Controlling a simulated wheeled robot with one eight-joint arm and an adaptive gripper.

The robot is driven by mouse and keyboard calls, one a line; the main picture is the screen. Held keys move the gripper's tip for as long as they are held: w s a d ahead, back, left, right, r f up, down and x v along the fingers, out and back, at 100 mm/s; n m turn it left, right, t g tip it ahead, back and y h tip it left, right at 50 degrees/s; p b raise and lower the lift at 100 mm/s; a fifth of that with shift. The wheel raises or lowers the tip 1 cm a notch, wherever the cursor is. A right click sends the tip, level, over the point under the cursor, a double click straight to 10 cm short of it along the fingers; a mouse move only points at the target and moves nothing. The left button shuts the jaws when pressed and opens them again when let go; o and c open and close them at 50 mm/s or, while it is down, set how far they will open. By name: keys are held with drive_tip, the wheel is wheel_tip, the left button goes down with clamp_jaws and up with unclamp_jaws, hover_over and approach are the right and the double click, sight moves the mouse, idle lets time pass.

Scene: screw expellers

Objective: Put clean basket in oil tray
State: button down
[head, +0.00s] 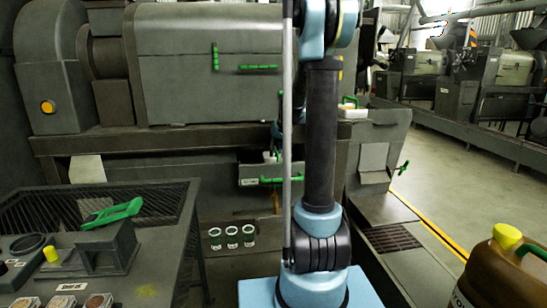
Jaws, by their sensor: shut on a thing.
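My arm rises in the middle of the head view and folds over behind itself. My gripper (279,147) is at its far end, mostly hidden behind the grey pole and my arm.
A white container with a green handle (351,109) stands on the ledge right of my arm. A dark bench (160,210) with a green-handled tool (112,212) is at left. A brown jug (500,272) is at lower right. Three small cups (232,237) stand low behind. The right floor is open.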

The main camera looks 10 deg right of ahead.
drive_tip(key=shift+w+g, duration=0.25)
drive_tip(key=shift+g, duration=0.05)
drive_tip(key=shift+f, duration=1.4)
drive_tip(key=c, duration=1.7)
unclamp_jaws()
drive_tip(key=shift+s, duration=0.1)
